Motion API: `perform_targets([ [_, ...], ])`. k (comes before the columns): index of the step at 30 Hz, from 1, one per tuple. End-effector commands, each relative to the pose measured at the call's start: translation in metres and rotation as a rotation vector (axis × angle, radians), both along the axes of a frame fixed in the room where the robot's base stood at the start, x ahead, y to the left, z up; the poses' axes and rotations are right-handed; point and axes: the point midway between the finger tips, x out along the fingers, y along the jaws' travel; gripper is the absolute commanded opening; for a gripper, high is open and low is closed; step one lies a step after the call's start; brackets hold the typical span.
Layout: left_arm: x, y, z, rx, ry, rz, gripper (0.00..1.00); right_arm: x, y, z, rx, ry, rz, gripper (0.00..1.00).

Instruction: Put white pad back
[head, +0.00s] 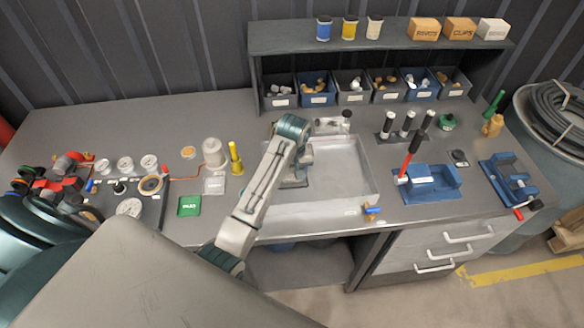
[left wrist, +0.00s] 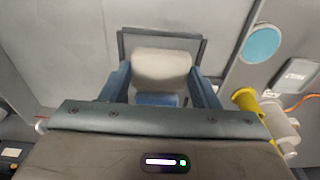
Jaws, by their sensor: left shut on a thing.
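My left gripper (left wrist: 160,85) is low over the shallow grey metal tray (head: 345,185) in the middle of the bench. Its blue fingers are shut on an off-white block with rounded edges, seemingly the white pad (left wrist: 161,66). A dark rectangular frame (left wrist: 160,37) lies just beyond the pad in the left wrist view; I cannot tell whether they touch. In the head view my arm hides the pad. My right gripper is not in view.
Left of the tray stand a pale jar (head: 213,152) and a yellow tool (head: 235,160), near a green labelled square (head: 189,206). Gauges fill the far left. Right of the tray are black-handled tools (head: 406,124) and a blue fixture (head: 430,184). Parts bins (head: 317,99) line the back.

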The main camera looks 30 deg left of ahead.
Motion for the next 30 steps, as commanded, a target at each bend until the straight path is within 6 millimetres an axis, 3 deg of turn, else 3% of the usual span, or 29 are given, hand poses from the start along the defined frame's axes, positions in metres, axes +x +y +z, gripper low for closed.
perform_targets([
  [12, 0.0, 0.0, -0.008, 0.001, -0.001, 0.0, 0.34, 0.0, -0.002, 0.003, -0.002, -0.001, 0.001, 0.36],
  [13, 0.0, 0.0, -0.009, 0.001, -0.001, 0.0, 0.57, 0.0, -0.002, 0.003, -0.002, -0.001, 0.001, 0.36],
  [16, 0.0, 0.0, -0.008, 0.0, -0.001, 0.0, 0.77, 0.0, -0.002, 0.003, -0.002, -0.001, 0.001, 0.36],
  [25, 0.0, 0.0, -0.007, 0.0, -0.002, 0.0, 0.77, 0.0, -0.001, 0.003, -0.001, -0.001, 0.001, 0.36],
  [30, 0.011, 0.002, 0.01, 0.001, -0.006, -0.003, 0.77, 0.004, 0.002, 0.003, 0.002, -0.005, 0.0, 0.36],
])
